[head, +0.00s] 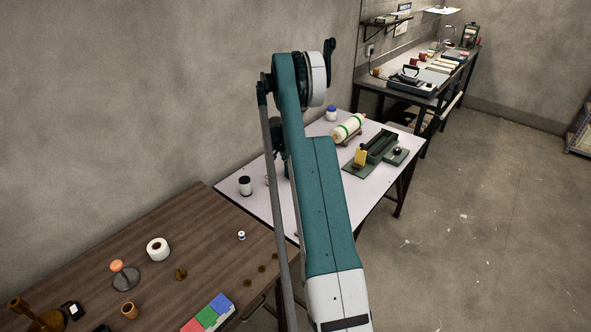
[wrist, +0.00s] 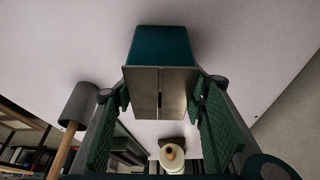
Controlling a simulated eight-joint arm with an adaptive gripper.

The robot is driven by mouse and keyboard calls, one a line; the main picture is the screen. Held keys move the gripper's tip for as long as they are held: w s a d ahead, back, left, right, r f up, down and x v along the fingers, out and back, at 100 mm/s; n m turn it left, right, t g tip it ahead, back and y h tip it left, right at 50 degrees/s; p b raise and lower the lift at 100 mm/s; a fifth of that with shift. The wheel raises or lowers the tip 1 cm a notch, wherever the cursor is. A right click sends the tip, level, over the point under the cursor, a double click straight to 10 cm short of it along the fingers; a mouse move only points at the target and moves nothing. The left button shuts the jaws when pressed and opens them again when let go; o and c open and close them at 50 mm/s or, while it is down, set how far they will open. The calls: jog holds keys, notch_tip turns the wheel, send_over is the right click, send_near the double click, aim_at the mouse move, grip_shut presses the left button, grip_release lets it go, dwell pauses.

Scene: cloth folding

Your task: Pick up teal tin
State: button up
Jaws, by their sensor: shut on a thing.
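The teal tin (wrist: 160,48) is at the upper middle of the wrist view. It is a teal box with a bare metal face (wrist: 160,92) towards the camera and a dark seam down its middle. My gripper (wrist: 160,95) has its two green ridged fingers on either side of the metal part, and it is shut on the tin. Whether the tin touches the white table is not clear. In the head view, my arm hides the tin and the gripper.
The white table (head: 233,198) holds a green-banded roll (head: 349,128), a green tray-like device (head: 371,151), a blue-lidded jar (head: 331,114) and a dark-lidded jar (head: 245,186). A brown wooden table (head: 205,225) adjoins it. A grey mallet-like head (wrist: 78,105) is left in the wrist view.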

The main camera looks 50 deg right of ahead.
jog(key=shift+r, duration=0.15)
notch_tip(320, 180, up, 10)
jog(key=shift+p, duration=0.45)
